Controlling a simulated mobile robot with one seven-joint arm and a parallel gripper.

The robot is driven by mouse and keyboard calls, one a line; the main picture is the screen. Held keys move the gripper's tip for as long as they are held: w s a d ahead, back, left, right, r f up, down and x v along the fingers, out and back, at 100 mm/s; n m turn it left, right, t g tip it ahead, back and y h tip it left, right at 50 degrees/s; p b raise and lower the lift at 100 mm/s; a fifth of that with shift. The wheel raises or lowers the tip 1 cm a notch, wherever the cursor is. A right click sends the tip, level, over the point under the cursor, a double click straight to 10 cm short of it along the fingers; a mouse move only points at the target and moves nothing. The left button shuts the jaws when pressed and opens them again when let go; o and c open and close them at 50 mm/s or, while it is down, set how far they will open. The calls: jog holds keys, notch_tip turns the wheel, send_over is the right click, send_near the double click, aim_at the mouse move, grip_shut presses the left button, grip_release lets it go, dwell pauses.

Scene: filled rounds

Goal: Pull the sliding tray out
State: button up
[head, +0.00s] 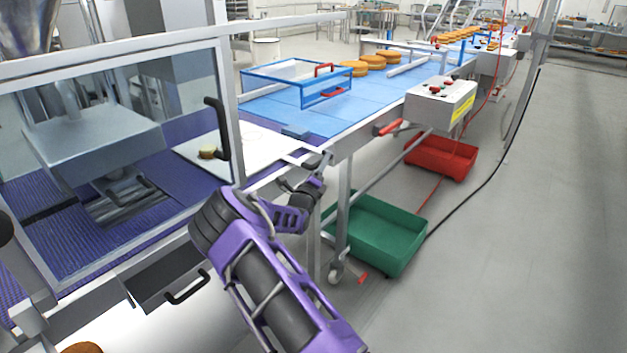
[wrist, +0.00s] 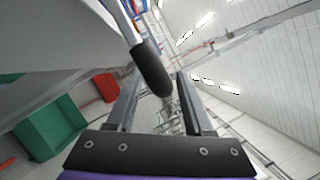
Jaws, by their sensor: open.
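A flat white tray (head: 257,143) lies level, running from inside the machine's guard frame toward the conveyor's near edge, with a small round piece (head: 207,152) on it. My gripper (head: 322,163) is open at the tray's near right corner. In the wrist view, a black cylindrical grip on a metal rod (wrist: 152,68) lies between the open fingers (wrist: 155,82), and I cannot tell whether they touch it. In the head view this grip is mostly hidden by my gripper, so its join to the tray is not clear.
A guard door with a black handle (head: 217,128) stands left of my gripper. A dark drawer front with a handle (head: 187,288) is below. A blue-framed box (head: 325,92) sits on the conveyor. Green (head: 385,240) and red (head: 440,157) crates stand below. The floor at right is clear.

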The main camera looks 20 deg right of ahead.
jog(key=p+v, duration=0.1)
jog(key=v, duration=1.5)
jog(key=shift+s, duration=0.25)
jog(key=shift+a, duration=0.1)
jog(key=shift+r, duration=0.1)
